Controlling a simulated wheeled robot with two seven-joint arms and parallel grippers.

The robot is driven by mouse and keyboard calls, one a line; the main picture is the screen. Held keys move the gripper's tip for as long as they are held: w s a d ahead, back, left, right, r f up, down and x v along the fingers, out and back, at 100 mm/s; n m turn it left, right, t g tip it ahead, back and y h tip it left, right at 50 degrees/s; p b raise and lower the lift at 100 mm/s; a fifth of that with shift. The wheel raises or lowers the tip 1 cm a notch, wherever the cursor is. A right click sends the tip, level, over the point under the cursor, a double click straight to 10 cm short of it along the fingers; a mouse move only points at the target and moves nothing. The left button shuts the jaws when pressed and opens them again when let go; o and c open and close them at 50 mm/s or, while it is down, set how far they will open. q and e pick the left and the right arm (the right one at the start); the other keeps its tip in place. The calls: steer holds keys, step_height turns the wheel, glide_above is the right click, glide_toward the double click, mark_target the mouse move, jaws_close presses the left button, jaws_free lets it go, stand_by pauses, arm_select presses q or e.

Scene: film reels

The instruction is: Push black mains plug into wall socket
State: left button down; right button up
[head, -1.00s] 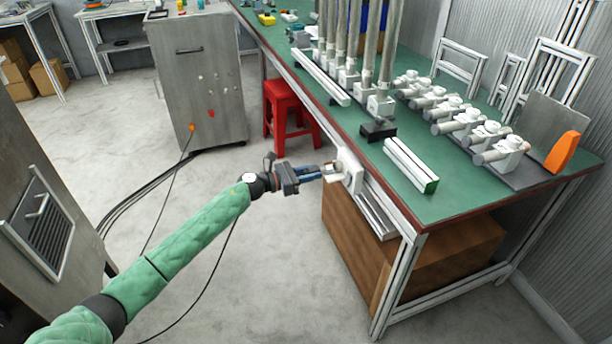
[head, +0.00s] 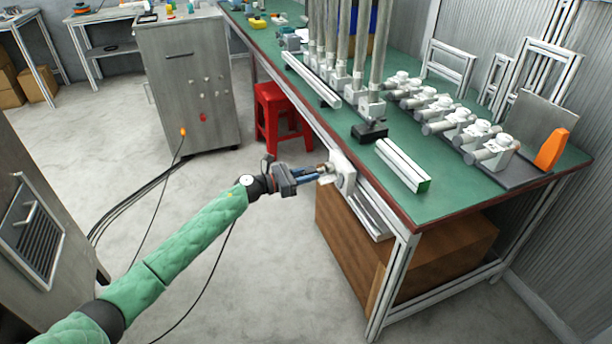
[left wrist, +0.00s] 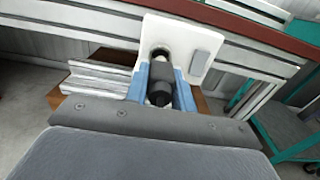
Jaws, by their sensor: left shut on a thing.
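The black mains plug (left wrist: 161,82) is between the blue fingers of my left gripper (left wrist: 163,90), which is shut on it. In the left wrist view the plug points at the white wall socket (left wrist: 182,45). The socket has a dark round recess and a grey switch beside it. The plug's front end is right at the recess; I cannot tell whether its pins are inside. In the head view my left gripper (head: 322,176) is just left of the socket (head: 344,174), on the bench's side edge, and the plug is mostly hidden. My right gripper is not in view.
The green-topped bench (head: 455,205) carries white pipe fittings (head: 493,150), a white rail (head: 402,165) and an orange part (head: 552,149). A brown box (head: 440,250) stands under it. A red stool (head: 280,118) and a grey cabinet (head: 190,75) stand behind. Floor around my left arm is mostly clear.

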arm_select(q)
steer(key=shift+b+x, duration=0.5)
steer(key=shift+x, duration=1)
steer(key=c, duration=1.1)
jaws_free()
steer(key=v, duration=0.7)
steer(key=shift+a, duration=0.3)
steer(key=shift+s, duration=0.15)
